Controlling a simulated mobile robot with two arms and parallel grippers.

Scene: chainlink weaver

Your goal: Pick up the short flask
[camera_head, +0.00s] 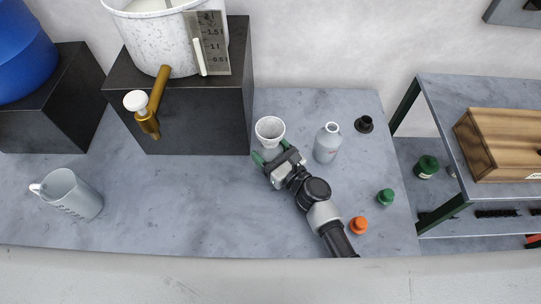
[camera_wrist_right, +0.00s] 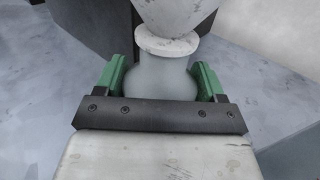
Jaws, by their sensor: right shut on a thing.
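My right gripper (camera_head: 271,157) is shut on a grey flask (camera_wrist_right: 160,82) at the middle of the counter, with one green finger on each side of its body in the right wrist view. A white speckled funnel-like piece (camera_head: 270,128) sits on the flask's neck, and it also shows at the top of the wrist view (camera_wrist_right: 178,14). The gripper hides most of the flask in the head view, and I cannot tell whether its base touches the counter. A second grey flask (camera_head: 327,145) with an open white mouth stands upright just right of the gripper. My left gripper is not in view.
A black cap (camera_head: 364,124), a green cap (camera_head: 385,196) and an orange cap (camera_head: 358,225) lie at right on the counter. A measuring jug (camera_head: 72,195) stands at left. A dark block (camera_head: 195,115) bears a white bucket with a brass tap (camera_head: 153,105). The counter's left-middle is clear.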

